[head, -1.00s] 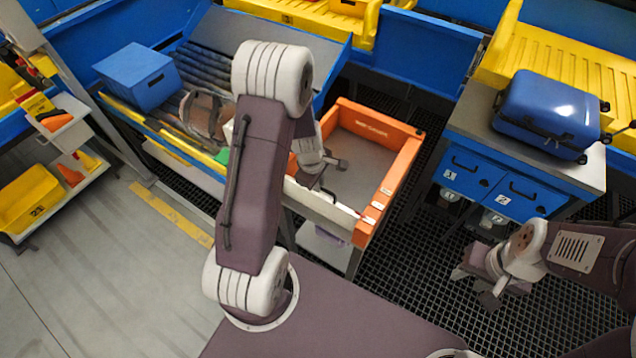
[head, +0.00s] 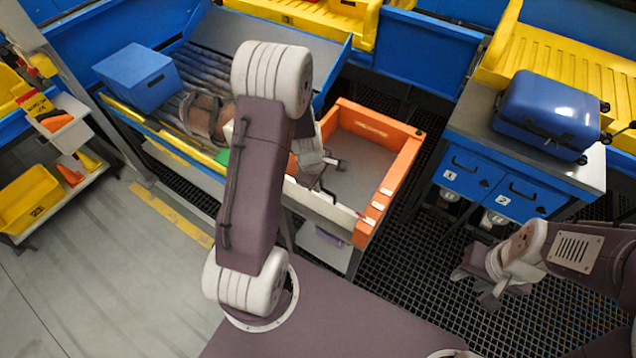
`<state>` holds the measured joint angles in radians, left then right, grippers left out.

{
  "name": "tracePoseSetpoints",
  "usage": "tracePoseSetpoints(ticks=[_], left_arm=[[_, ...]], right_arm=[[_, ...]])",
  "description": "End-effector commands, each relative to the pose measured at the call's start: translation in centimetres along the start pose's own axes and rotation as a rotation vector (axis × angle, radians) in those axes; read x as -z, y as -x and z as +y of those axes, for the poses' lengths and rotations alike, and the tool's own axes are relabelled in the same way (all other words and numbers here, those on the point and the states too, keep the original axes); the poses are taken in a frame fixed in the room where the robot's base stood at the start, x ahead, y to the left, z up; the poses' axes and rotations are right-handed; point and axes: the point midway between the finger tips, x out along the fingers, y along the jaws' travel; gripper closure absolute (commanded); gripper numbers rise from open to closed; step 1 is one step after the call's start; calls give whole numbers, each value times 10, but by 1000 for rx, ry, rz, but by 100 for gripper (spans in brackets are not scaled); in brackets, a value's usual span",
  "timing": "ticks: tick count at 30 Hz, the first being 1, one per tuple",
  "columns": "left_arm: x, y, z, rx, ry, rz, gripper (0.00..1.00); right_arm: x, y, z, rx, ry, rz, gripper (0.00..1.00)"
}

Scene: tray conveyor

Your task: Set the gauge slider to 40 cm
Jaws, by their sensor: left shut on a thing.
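My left gripper (head: 328,180) is at the front side of the orange-walled tray bay, just above its pale front rail (head: 318,207). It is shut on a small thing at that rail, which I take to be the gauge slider. The slider itself is hidden by the fingers and wrist, and I cannot read any scale or its setting. A small red mark shows near the right end of the rail. My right gripper (head: 477,288) is open and empty, low over the dark grating at the right.
The orange frame (head: 400,165) rises around the bay. A roller conveyor with a blue box (head: 138,77) and a brown bag (head: 205,118) is at left. A blue suitcase (head: 548,108) lies on the right cabinet. Open grating (head: 410,260) lies between my arms.

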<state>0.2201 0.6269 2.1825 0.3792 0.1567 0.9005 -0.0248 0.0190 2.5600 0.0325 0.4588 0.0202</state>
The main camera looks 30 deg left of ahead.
Motion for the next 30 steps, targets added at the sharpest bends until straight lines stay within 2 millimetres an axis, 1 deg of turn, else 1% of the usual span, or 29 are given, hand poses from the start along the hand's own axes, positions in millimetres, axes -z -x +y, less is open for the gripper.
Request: tracePoseSetpoints(ticks=[17, 23, 30], left_arm=[[0, 2, 2, -5, 0, 2, 100], [1, 2, -8, -4, 1, 2, 100], [0, 3, -10, 1, 1, -1, 100]], right_arm=[[0, 0, 0, 0, 0, 0, 64], [-1, -6, 0, 0, 0, 0, 64], [0, -5, 0, 0, 0, 0, 64]])
